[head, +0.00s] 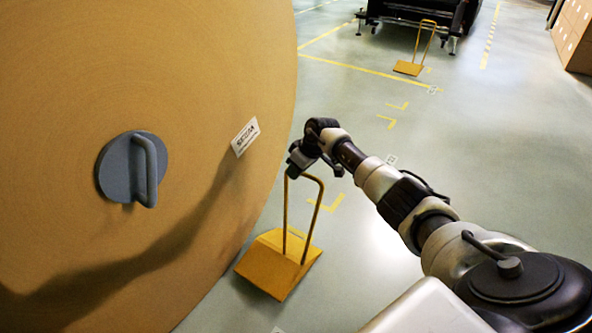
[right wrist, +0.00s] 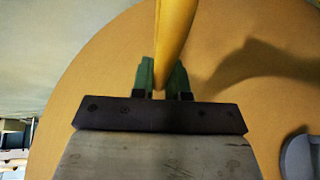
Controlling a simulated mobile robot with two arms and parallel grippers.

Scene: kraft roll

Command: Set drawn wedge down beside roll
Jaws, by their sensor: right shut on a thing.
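The large brown kraft roll (head: 215,60) fills the left of the head view, and its flat end also fills most of the right wrist view (right wrist: 100,70). A yellow wedge (head: 280,262) with a tall loop handle is close to the roll's lower right edge. My right gripper (head: 296,172) is shut on the top of that handle. In the right wrist view the yellow handle (right wrist: 172,40) stands between the green fingers (right wrist: 162,80). I cannot tell whether the wedge touches the floor or the roll. My left gripper is out of view.
A grey plug with a handle (head: 132,168) and a white label (head: 245,136) are on the roll's end. A second yellow wedge (head: 408,67) stands farther back near a dark machine (head: 425,12). Brown boxes (head: 578,38) stand at top right. Marked floor between is clear.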

